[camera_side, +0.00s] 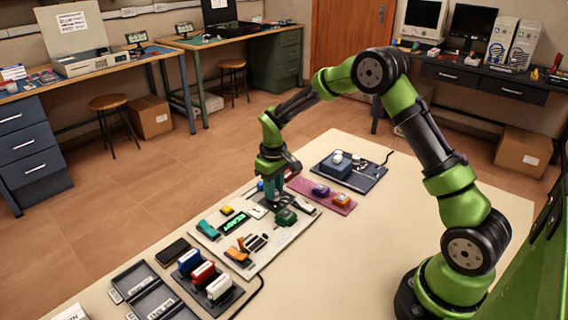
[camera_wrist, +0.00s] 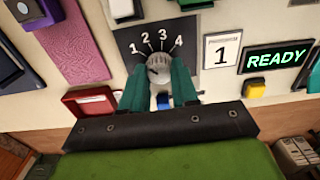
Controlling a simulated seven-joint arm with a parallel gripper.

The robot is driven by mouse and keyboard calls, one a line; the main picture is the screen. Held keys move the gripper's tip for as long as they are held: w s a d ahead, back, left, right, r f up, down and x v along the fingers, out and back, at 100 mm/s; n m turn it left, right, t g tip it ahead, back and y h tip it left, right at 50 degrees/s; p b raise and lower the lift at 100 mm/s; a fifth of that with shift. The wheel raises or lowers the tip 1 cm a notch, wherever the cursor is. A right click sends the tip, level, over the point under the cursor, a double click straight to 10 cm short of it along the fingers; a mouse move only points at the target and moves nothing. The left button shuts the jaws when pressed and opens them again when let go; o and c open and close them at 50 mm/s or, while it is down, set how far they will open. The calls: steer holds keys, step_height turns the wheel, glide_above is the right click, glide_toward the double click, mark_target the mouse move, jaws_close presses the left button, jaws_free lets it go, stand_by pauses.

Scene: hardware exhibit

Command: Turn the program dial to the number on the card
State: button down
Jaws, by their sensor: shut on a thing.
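The program dial (camera_wrist: 158,68) is a grey knob on a dark plate with the numbers 1, 2, 3 and 4 in an arc above it. I cannot tell for sure which number its pointer faces. The card (camera_wrist: 221,50) is white with a black 1, to the right of the dial plate. My gripper (camera_wrist: 158,78) has its two teal fingers shut on the dial, one on each side. In the side view my gripper (camera_side: 270,202) reaches down to the white panel (camera_side: 267,257), and the dial is hidden there.
A green READY display (camera_wrist: 279,56) and a yellow button (camera_wrist: 254,88) lie right of the dial. A red-framed piece (camera_wrist: 91,102) lies left of the fingers. A green block (camera_side: 286,217) stands close to my gripper. The table's right front (camera_side: 330,270) is clear.

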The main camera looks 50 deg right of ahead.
mark_target(276, 194)
steer(key=c, duration=0.8)
jaws_free()
steer(key=shift+c, duration=0.2)
step_height(276, 194, up, 17)
steer(key=s+a+r+m+t, duration=0.1)
steer(key=s+a+r+t, duration=0.1)
steer(key=s, duration=0.6)
steer(key=s+a+r+m+t+y, duration=0.1)
steer(key=s+a, duration=0.3)
steer(key=s, duration=0.4)
steer(key=s+a+r+m+t+y, duration=0.1)
steer(key=s+t, duration=0.3)
steer(key=s, duration=0.4)
steer(key=shift+s+a+r+m, duration=0.25)
steer(key=shift+a+r+m, duration=0.35)
steer(key=shift+a+r, duration=0.25)
